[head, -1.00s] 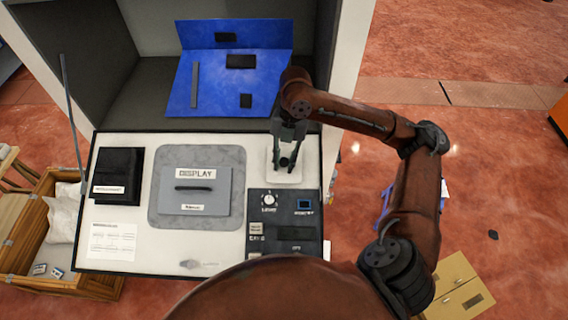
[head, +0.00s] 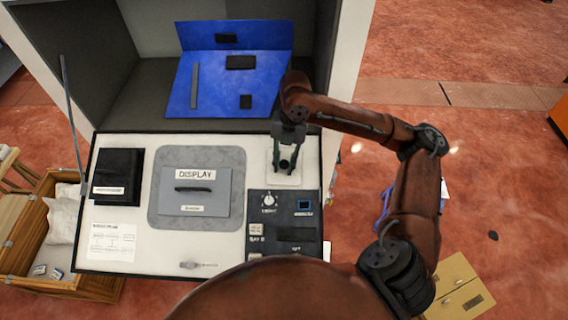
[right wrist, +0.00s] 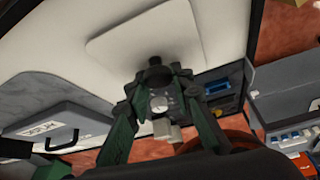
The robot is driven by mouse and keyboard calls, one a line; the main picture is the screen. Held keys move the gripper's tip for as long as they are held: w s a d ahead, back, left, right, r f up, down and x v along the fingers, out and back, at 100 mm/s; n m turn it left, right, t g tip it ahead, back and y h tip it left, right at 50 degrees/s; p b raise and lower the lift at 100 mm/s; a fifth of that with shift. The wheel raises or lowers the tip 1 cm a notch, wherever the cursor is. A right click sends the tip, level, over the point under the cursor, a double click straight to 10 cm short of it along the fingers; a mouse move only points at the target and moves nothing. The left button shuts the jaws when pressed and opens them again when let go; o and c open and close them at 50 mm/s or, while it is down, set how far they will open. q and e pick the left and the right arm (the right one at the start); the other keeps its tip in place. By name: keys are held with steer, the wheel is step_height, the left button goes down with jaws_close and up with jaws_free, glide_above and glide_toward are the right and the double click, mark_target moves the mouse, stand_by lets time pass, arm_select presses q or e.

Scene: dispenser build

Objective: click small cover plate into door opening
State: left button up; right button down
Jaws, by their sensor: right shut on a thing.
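My right gripper (head: 286,166) points down over a white rounded square pad (head: 273,180) at the upper right of the bench top. It is shut on a small dark piece (right wrist: 154,72), which shows between the fingertips in the right wrist view, in front of the white pad (right wrist: 140,35). The fingers hide much of the piece; I cannot tell whether it touches the pad. I cannot make out for sure which part is the cover plate or where the door opening is. The grey DISPLAY panel (head: 220,190) with a dark handle lies left of the gripper. My left gripper is out of view.
A dark control panel (head: 262,228) with a dial and blue screen is just below the pad. A blue board (head: 215,85) with several dark pieces stands behind. A black folded item (head: 120,165) lies left. A wooden crate (head: 20,265) is on the floor.

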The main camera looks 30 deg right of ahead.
steer(key=shift+s+a+p, duration=0.1)
steer(key=shift+p, duration=0.25)
stand_by(0.4)
steer(key=shift+p, duration=1.2)
stand_by(1.1)
steer(key=shift+f, duration=0.3)
stand_by(0.9)
steer(key=c, duration=1.6)
jaws_free()
steer(key=shift+o, duration=0.3)
steer(key=o, duration=0.4)
steer(key=shift+r, duration=0.15)
